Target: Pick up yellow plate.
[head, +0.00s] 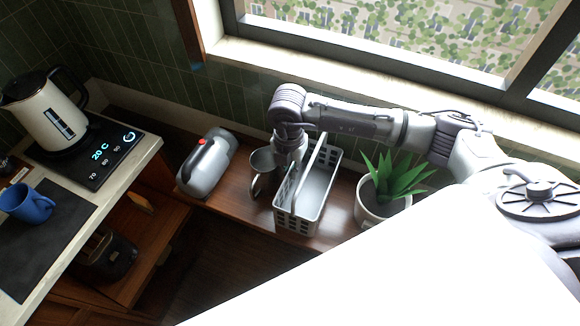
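No yellow plate can be made out in the head view. A small orange-yellow thing (138,200) shows on the lower wooden shelf at the left, too small to identify. My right arm reaches in from the right, and its gripper (288,150) points down at the grey slotted caddy (319,187). Its fingertips are hidden or blend with the caddy and a grey metal cup-like thing (262,163) beside it, so I cannot tell whether it is open or shut, or touching either. My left gripper is not in view.
A silver appliance (206,163) and a potted plant (374,207) stand on the wooden counter. At the left are a white kettle (47,112) on its base, a blue mug (28,204) and a dark mat (50,240). A window (420,40) is behind.

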